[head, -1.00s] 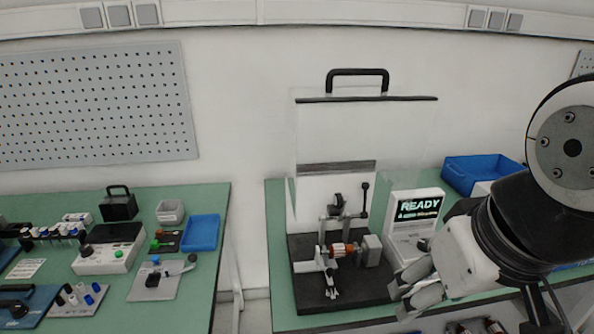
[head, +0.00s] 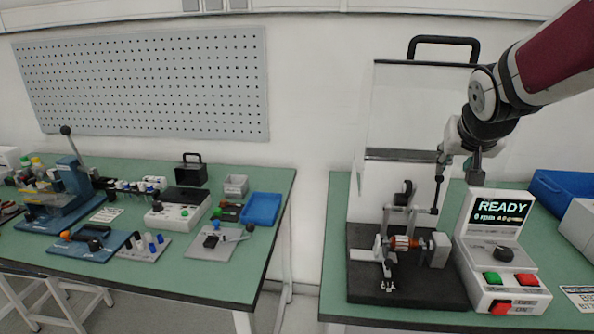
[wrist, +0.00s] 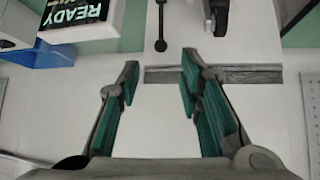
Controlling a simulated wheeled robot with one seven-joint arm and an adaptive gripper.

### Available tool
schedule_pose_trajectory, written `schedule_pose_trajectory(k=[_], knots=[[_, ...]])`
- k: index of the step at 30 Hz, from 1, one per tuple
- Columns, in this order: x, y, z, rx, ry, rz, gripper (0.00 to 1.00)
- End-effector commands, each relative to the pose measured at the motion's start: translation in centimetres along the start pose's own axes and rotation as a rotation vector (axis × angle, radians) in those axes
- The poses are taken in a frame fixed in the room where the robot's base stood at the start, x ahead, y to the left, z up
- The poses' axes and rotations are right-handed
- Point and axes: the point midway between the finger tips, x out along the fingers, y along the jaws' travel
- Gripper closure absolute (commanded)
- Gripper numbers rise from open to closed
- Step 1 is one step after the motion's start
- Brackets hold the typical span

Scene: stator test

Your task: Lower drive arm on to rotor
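The rotor (head: 402,243), with copper-orange windings, lies in the test stand on a black base (head: 420,292). The drive arm (head: 398,210) is a grey frame behind and above it, with a dark wheel (head: 404,190) and an upright black lever (head: 436,197). The drive arm looks raised off the rotor. My gripper (head: 458,165) is above and to the right of the lever. In the wrist view my gripper (wrist: 160,70) is open and empty, and the lever's round knob (wrist: 160,45) shows just beyond and between the fingertips. Contact cannot be seen.
The control box (head: 500,250) reads READY and stands right of the stand. A clear guard with a black handle (head: 445,42) rises behind. A second bench (head: 130,265) with several fixtures is at the left, across a gap.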

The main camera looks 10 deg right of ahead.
Motion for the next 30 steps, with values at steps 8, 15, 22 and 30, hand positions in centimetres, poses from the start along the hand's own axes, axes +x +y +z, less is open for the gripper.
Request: schedule_pose_trajectory(k=[8, 15, 22, 30], knots=[[3.1, 0.1, 0.0, 0.002, -0.001, 0.002, 0.67], [7.9, 0.1, 0.0, 0.002, -0.001, 0.002, 0.67], [11.8, 0.1, 0.0, 0.001, 0.000, 0.001, 0.67], [13.8, 0.1, -0.1, 0.002, 0.002, 0.001, 0.67]])
